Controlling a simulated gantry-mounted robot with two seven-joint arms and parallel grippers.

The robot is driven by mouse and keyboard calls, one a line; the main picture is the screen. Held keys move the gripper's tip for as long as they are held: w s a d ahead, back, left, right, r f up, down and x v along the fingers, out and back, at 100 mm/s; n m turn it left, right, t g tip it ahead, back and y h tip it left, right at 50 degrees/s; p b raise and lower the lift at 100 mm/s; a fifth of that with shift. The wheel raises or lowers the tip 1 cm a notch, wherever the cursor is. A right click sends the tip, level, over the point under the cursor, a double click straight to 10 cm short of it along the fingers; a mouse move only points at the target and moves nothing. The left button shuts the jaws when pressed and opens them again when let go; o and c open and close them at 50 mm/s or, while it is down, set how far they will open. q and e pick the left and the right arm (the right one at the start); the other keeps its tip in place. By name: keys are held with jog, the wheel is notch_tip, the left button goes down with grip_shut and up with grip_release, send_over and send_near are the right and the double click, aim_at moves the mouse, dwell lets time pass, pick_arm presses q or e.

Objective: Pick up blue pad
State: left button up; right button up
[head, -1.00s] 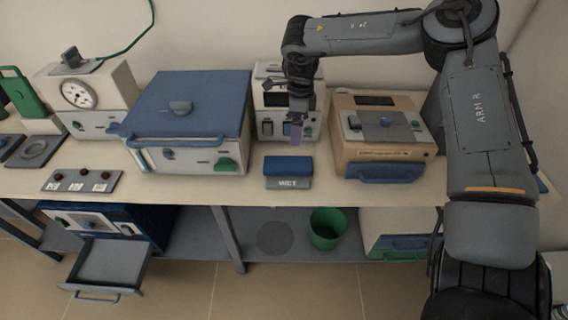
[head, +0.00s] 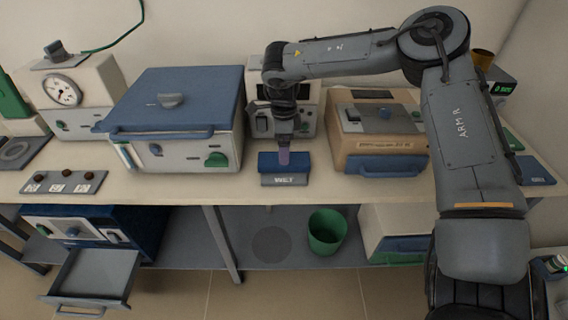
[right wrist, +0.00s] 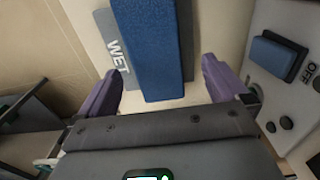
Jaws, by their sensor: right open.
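The blue pad (head: 296,160) is a long block lying on a grey holder marked WET (head: 284,181), near the front edge of the bench. In the right wrist view the blue pad (right wrist: 150,50) lies between the two purple fingers and ahead of them, with the grey holder (right wrist: 106,45) showing beside it. My right gripper (head: 284,157) points down just over the pad and hides part of it. In the right wrist view my right gripper (right wrist: 157,82) is open, with gaps between its fingers and the pad. My left gripper is not in view.
A blue-lidded furnace (head: 178,105) stands left of the pad and a tan furnace (head: 377,140) right of it. A cream device (head: 258,122) stands behind. Below, an open drawer (head: 95,277) juts out and a green bin (head: 326,232) sits on the shelf.

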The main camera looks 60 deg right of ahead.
jog(key=f, duration=0.1)
jog(key=f+b, duration=0.1)
jog(key=f, duration=0.1)
jog(key=f+b, duration=0.1)
jog(key=f, duration=0.1)
jog(key=shift+s+a, duration=0.2)
jog(key=shift+a, duration=0.05)
jog(key=c, duration=1)
jog(key=shift+c, duration=0.2)
jog(key=shift+r, duration=0.1)
